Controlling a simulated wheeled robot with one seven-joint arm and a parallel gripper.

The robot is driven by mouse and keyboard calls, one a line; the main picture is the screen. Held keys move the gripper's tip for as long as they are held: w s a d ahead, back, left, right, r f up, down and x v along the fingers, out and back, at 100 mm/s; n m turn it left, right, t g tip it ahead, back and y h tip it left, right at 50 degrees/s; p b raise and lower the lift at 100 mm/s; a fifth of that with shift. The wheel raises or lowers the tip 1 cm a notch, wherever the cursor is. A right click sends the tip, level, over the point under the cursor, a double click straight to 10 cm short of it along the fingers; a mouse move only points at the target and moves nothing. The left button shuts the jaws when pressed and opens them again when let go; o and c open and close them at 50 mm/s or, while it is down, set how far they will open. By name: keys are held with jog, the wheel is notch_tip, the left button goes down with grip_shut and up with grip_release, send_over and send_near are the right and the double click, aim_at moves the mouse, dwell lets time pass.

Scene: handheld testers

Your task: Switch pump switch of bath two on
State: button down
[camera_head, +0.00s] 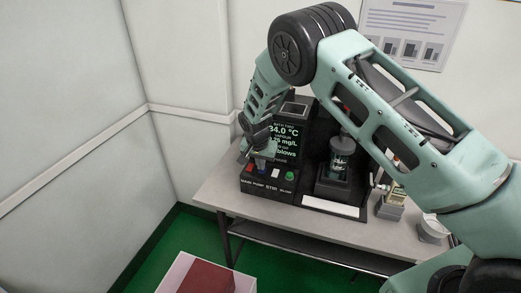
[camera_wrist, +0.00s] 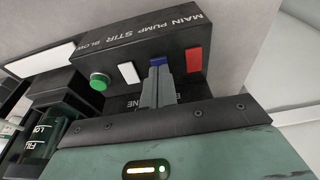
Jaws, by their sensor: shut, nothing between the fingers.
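The bath unit is a black box (camera_head: 293,125) on the table; its lit screen (camera_head: 287,138) reads 34.0 °C below a small, hard-to-read title line. Its front panel (camera_wrist: 140,42) is labelled MAIN, PUMP, STIR and BLOW. The pump switch is blue (camera_wrist: 158,61) and only partly visible behind my fingers. My gripper (camera_wrist: 160,74) is shut and empty, with its tips at the blue switch; contact cannot be told. In the head view my gripper (camera_head: 262,157) is over the panel. Whether the switch is on cannot be told.
Beside the blue switch are a red switch (camera_wrist: 194,61), a white switch (camera_wrist: 128,72) and a green button (camera_wrist: 99,82). A dark stand with a glass vessel (camera_head: 341,158) is right of the unit. A box with a red top (camera_head: 206,277) is in front of the table (camera_head: 225,188).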

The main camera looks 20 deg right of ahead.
jog(key=shift+f, duration=0.6)
jog(key=shift+s+a+f+b, duration=0.2)
jog(key=shift+f+b, duration=0.3)
jog(key=shift+b, duration=0.2)
jog(key=shift+d+r+t, duration=0.1)
jog(key=shift+r+t, duration=0.05)
jog(key=shift+t, duration=0.15)
jog(key=shift+w+d, duration=0.1)
jog(key=shift+w, duration=0.05)
jog(key=shift+w+d+r, duration=0.3)
jog(key=shift+w+r, duration=0.05)
jog(key=shift+w, duration=0.1)
jog(key=shift+r, duration=0.15)
